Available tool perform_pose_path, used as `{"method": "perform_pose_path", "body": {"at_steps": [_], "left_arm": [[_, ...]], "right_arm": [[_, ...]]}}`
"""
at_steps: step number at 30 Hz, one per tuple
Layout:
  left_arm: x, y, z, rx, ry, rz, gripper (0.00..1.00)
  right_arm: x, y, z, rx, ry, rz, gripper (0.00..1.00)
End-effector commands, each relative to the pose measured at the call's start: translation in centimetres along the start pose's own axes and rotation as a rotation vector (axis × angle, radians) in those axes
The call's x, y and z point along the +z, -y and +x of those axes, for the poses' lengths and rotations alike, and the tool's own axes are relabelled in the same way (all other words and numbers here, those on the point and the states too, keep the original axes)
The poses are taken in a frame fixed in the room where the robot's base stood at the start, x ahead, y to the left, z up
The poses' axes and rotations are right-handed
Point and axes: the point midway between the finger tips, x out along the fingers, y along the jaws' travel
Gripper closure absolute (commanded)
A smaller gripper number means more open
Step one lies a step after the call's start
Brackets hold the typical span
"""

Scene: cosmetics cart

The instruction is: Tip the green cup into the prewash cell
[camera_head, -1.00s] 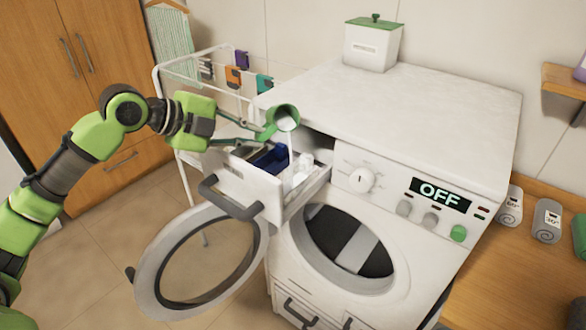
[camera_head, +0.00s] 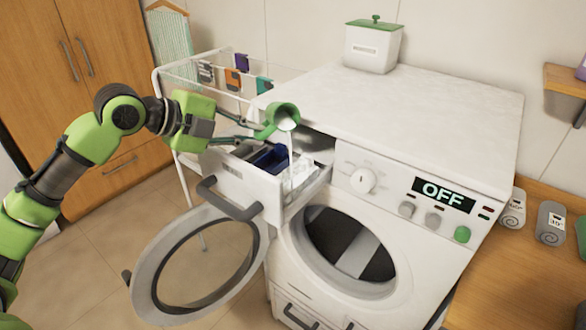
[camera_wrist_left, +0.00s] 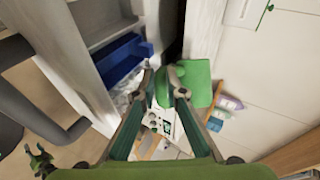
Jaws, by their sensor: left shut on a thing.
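The green cup (camera_head: 283,112) is tipped, its mouth facing right and down above the open detergent drawer (camera_head: 240,183). My left gripper (camera_head: 262,131) is shut on the cup; the cup also shows between its fingers in the left wrist view (camera_wrist_left: 188,86). A thin white stream (camera_head: 290,146) falls from the cup's mouth into the drawer, to the right of the blue compartment (camera_head: 268,158). Whitish stuff (camera_head: 299,174) shows in that right-hand part. Any label naming the prewash cell is too small to read.
The washing machine (camera_head: 420,115) has its round door (camera_head: 150,262) open below the drawer, and its display reads OFF. A white box with a green lid (camera_head: 373,47) stands at the back of the top. A drying rack (camera_head: 215,75) stands behind the cup.

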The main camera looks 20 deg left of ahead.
Motion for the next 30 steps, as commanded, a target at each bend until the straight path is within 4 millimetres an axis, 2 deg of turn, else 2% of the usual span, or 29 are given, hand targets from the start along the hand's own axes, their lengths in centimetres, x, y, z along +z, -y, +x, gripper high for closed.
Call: {"method": "perform_pose_path", "body": {"at_steps": [30], "left_arm": [[-0.85,0.17,-0.41,-0.045,0.053,0.102,1.00]], "right_arm": [[0.13,-0.15,0.94,0.002,0.001,0.000,0.60]]}}
